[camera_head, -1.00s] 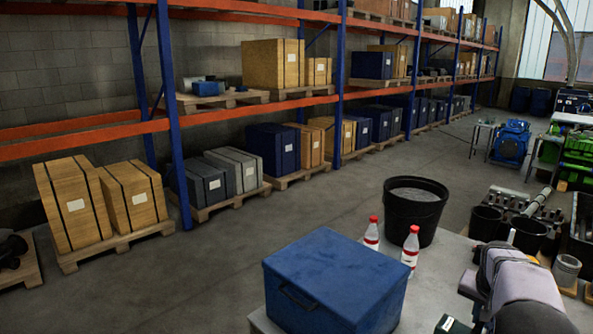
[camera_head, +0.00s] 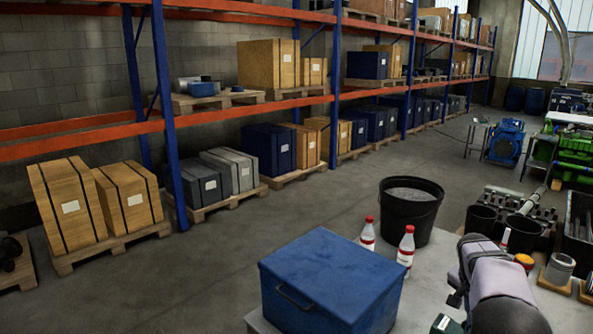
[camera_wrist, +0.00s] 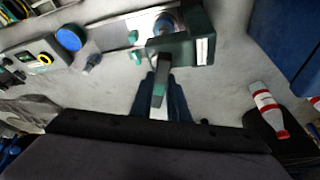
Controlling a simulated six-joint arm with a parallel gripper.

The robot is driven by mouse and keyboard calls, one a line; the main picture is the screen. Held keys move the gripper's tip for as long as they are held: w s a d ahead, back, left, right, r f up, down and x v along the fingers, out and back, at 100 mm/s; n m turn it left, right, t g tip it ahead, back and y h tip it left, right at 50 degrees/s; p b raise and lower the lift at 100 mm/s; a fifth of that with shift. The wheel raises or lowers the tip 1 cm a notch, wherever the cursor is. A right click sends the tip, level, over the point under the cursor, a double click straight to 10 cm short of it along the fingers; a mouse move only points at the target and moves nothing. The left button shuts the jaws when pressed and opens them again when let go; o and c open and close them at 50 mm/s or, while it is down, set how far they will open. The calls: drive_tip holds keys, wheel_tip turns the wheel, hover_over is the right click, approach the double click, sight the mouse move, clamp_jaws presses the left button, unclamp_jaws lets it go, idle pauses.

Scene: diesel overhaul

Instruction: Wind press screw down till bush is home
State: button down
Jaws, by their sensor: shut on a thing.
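In the wrist view a dark green press (camera_wrist: 190,38) stands on the pale bench top. A round blue and brown part (camera_wrist: 166,24) sits in it; I cannot tell if this is the bush or the screw end, or how far down it is. A grey bar with a green section (camera_wrist: 161,82) reaches from the press toward me. My gripper (camera_wrist: 163,88) has its dark fingers on either side of this bar and is shut on it. In the head view my arm covers the lower right, and the press and gripper do not show clearly.
A blue box (camera_head: 333,285), two red-capped bottles (camera_head: 405,246) and a black bucket (camera_head: 410,210) stand left of my arm. Black pots (camera_head: 481,219) and a grey cylinder (camera_head: 560,268) are behind and to the right. A blue-topped round part (camera_wrist: 69,39) lies left of the press.

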drive_tip(key=m+g+p, duration=0.1)
drive_tip(key=m, duration=0.2)
drive_tip(key=shift+w+p, duration=0.2)
drive_tip(key=shift+p, duration=0.1)
drive_tip(key=shift+f+m, duration=0.1)
drive_tip(key=shift+m, duration=0.3)
drive_tip(key=c, duration=1.7)
unclamp_jaws()
drive_tip(key=shift+r+p, duration=2.15)
drive_tip(key=shift+r, duration=0.65)
drive_tip(key=shift+a, duration=0.1)
